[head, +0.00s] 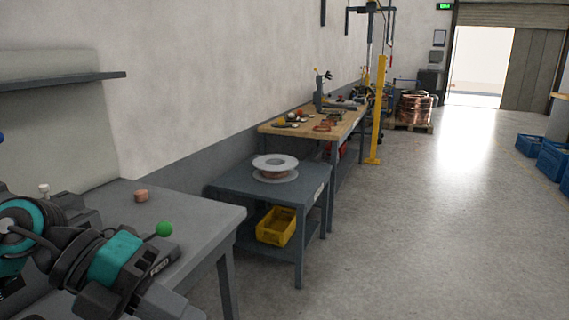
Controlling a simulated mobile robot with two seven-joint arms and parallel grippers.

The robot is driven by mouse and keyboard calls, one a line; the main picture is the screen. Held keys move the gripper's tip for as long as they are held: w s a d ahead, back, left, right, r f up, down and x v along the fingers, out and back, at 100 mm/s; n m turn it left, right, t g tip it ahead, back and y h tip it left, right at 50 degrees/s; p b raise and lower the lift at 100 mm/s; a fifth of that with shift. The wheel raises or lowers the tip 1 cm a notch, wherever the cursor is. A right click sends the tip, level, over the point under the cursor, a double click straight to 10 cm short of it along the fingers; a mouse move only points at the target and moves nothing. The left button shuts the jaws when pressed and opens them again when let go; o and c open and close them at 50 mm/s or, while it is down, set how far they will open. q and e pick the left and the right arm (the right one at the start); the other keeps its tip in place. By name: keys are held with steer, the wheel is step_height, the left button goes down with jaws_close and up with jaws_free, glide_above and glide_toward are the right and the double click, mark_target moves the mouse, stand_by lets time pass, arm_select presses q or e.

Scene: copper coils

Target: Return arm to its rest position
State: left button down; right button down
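Neither of my grippers can be made out in the head view. Dark grey and black machinery with teal parts (115,258) fills the lower left corner, cut off by the frame edges. I cannot tell whether any of it is my own arm. A green ball knob (163,229) shows at its right side, above the grey table (205,212). A small copper coil (141,197) sits on that table, apart from the machinery.
A dark side table (297,190) holds a white-flanged spool (275,163), with a yellow bin (276,227) below. Behind stand a wooden-topped bench (345,125), a yellow post (379,110) and copper coils on a pallet (414,109). Blue crates (552,160) stand right. The middle floor is clear.

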arm_select(q)
steer(key=w+d+r+n+t+h+p, duration=0.1)
steer(key=w+d+r+n+t+h, duration=0.25)
steer(key=n+t+h, duration=0.5)
steer(key=w+a+f+n+t+y, duration=0.3)
steer(key=f+n+t+y, duration=0.25)
steer(key=n, duration=0.25)
steer(key=w+a+f+n+t+y, duration=0.2)
steer(key=a+f+n+t+y, duration=0.25)
steer(key=n, duration=0.45)
steer(key=s+a+f+n+g+y, duration=0.1)
steer(key=s+f+n+g+y, duration=0.2)
steer(key=f, duration=0.9)
steer(key=s+a+f+n+g+y+p, duration=0.1)
steer(key=s+f+n+g+y, duration=0.2)
steer(key=s+f, duration=0.6)
step_height(320, 180, down, 4)
steer(key=shift+s+r+n+g+y+p, duration=0.1)
steer(key=shift+s+n+g+y+p, duration=0.2)
steer(key=shift+n+y, duration=0.6)
steer(key=shift+w, duration=0.15)
